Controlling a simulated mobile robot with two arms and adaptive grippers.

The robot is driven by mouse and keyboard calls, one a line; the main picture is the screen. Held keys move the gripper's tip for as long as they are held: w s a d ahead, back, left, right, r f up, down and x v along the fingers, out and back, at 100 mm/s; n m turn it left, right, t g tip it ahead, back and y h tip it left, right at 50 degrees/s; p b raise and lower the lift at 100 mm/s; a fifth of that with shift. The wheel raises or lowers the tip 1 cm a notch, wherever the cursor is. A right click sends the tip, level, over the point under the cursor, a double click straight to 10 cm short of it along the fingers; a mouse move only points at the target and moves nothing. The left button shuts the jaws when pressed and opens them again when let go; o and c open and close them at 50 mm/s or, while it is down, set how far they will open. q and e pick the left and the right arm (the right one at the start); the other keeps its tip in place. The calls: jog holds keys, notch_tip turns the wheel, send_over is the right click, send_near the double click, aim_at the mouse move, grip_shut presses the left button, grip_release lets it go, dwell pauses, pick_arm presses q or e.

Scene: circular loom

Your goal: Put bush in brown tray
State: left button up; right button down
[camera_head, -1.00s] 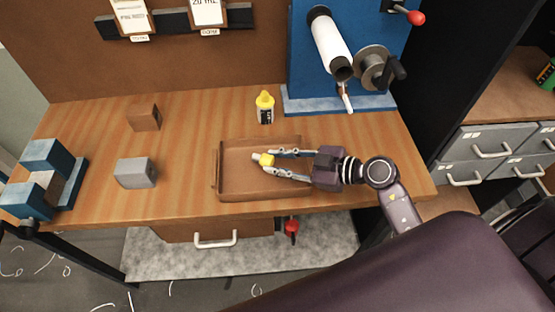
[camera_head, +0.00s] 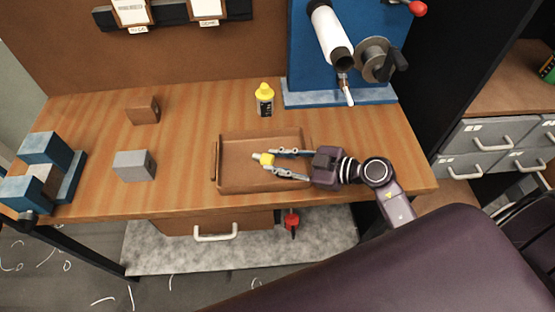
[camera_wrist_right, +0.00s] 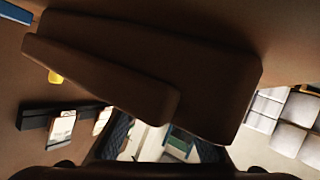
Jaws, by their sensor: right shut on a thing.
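The brown tray (camera_head: 240,188) lies on the wooden workbench, a shallow open box with low walls. My right gripper (camera_head: 273,162) reaches in from the right over the tray, its two grey fingers shut on the bush (camera_head: 265,159), a small yellow piece with a pale end. The bush is within the tray's outline in the head view; I cannot tell whether it touches the floor of the tray. In the right wrist view a large dark brown shape fills the middle, and the bush cannot be made out. My left gripper is out of view.
A yellow-capped bottle (camera_head: 265,100) stands behind the tray. A grey block (camera_head: 134,165) and a brown block (camera_head: 143,109) sit to the left, with a blue fixture (camera_head: 45,150) farther left. A blue machine (camera_head: 300,50) stands at the back. Bare bench lies left of the tray.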

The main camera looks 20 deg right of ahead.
jog(key=shift+s+f, duration=0.1)
jog(key=shift+f, duration=0.15)
jog(key=shift+s+a+f+b, duration=0.1)
jog(key=shift+s+f+b, duration=0.15)
jog(key=shift+f, duration=0.3)
jog(key=shift+s+f+b, duration=0.1)
jog(key=shift+s+f, duration=0.1)
jog(key=shift+f, duration=0.3)
jog(key=c, duration=1.6)
grip_release()
jog(key=shift+w+f, duration=0.1)
jog(key=s+d+r, duration=0.2)
jog(key=d, duration=0.1)
jog(key=s+d+r, duration=0.1)
jog(key=d+r, duration=0.1)
jog(key=shift+s, duration=0.35)
jog(key=shift+s+d+r, duration=0.25)
jog(key=shift+d+r, duration=0.05)
jog(key=shift+r, duration=0.35)
